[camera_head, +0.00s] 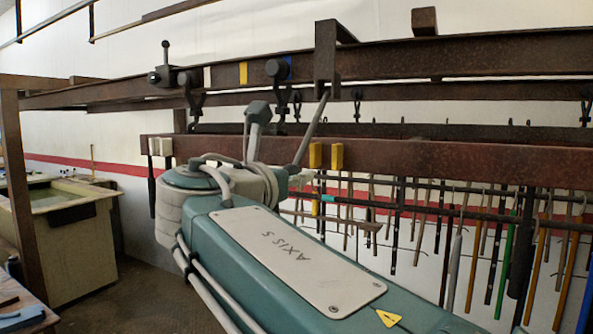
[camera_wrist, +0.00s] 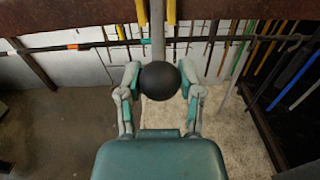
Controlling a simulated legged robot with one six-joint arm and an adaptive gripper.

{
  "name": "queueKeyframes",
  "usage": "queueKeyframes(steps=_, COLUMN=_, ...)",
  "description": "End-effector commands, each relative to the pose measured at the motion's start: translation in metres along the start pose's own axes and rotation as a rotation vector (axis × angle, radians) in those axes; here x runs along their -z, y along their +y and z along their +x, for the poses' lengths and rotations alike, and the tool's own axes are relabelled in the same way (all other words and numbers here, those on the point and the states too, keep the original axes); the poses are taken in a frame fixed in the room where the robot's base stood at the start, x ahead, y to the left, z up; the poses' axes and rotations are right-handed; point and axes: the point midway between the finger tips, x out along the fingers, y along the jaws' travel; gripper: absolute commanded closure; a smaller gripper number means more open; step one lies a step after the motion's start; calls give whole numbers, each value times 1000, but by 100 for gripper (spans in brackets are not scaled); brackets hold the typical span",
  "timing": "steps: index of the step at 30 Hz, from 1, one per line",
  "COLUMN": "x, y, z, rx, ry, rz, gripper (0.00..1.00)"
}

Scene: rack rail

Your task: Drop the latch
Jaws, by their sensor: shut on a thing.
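A black ball knob (camera_wrist: 160,80) sits between the two fingers of my gripper (camera_wrist: 160,88) in the wrist view, and my gripper is shut on it. A grey rod (camera_wrist: 157,40) runs from the knob up past the rusty beam, between two yellow marks (camera_wrist: 171,11). In the head view a slanted grey rod (camera_head: 312,130) runs from below a brown bracket (camera_head: 326,55) down to my arm's end. The knob and most of my gripper are hidden there behind my arm. I cannot tell for sure which part is the latch.
The rusty lower beam (camera_head: 440,160) and upper rail (camera_head: 470,58) cross above my arm. A small lever (camera_head: 165,55) stands on the upper rail at left. Several coloured rods (camera_head: 505,245) hang below and behind. A tank (camera_head: 65,230) stands at far left.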

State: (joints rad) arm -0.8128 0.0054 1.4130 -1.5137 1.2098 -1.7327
Motion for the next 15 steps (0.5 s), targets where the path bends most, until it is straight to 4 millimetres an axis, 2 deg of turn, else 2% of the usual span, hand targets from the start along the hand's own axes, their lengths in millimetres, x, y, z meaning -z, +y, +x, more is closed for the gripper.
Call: queueKeyframes(steps=15, x=29, y=1, z=31, rx=-2, ry=3, rz=-4, gripper=80)
